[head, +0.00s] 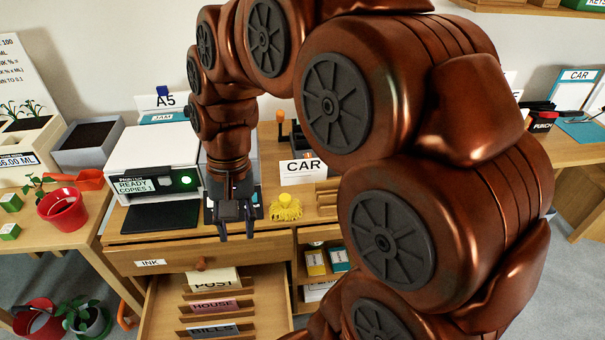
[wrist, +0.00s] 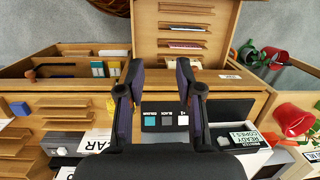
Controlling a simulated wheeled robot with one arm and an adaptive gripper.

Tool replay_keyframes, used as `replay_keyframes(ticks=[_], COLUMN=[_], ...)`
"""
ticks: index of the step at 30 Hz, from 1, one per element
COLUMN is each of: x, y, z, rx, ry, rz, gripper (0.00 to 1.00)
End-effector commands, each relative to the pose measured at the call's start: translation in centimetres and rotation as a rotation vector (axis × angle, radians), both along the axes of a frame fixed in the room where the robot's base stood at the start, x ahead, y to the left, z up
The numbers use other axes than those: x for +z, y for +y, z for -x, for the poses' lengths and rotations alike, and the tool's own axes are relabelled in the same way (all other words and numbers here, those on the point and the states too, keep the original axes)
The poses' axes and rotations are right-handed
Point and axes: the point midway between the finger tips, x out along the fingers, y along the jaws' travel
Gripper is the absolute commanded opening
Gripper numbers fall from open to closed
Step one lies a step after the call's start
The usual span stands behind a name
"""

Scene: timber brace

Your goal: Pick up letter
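My gripper (head: 236,230) hangs above the front edge of the desk, pointing down. In the wrist view its two fingers (wrist: 158,76) are apart with nothing between them. The open drawer (head: 160,315) below holds a POST card (head: 212,281), a pink HOUSE card (head: 215,305) and a BILLS card (head: 214,331) in wooden slots. The drawer (wrist: 226,30) also shows ahead of the fingers in the wrist view. I cannot tell which item, if any, is the letter.
A printer (head: 150,160) stands left of my gripper. A yellow fringed object (head: 286,208) and a CAR sign (head: 303,171) are to its right. A labelled tray (wrist: 165,118) lies beneath my gripper. Shelves with small boxes (head: 315,262) are right of the drawer. Red pots (head: 62,208) are at far left.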

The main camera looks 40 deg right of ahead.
Motion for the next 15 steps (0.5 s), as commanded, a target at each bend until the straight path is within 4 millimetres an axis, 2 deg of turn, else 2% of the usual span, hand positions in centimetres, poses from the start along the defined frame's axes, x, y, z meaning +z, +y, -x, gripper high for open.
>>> replay_keyframes(ticks=[1,3,8,15], x=[-0.2,-0.1,-0.3,-1.6], y=[-0.9,-2.2,-6.0,-13.6], z=[-1.7,-3.7,-7.9,-13.0], rx=[-0.070,-0.168,-0.401,-0.760], ry=[0.002,0.006,0.016,0.038], rz=[-0.013,-0.029,-0.064,-0.118], gripper=[0.35,0.35,0.35,0.35])
